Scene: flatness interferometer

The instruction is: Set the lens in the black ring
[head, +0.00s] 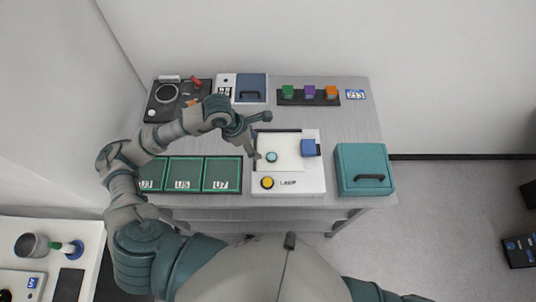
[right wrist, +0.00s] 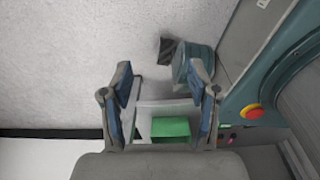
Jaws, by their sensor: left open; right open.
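A small round teal disc, which looks like the lens (head: 271,157), lies on the white lamp unit (head: 313,184) at the middle of the bench. A ring (head: 168,93) shows on the dark panel at the back left; it may be the black ring, but its colour is hard to tell. My left gripper (head: 262,136) is open, its fingers spread over the left side of the lamp unit, with one fingertip close to the disc. I cannot tell whether it touches. My right gripper (right wrist: 160,72) is open and empty in the right wrist view, away from the bench top.
The lamp unit carries a yellow button (head: 267,183) and a blue block (head: 309,148). Green trays (head: 183,174) lie left of it, a teal case (head: 364,169) right. A rack (head: 290,101) with coloured blocks and a blue-lidded box (head: 251,88) stand behind.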

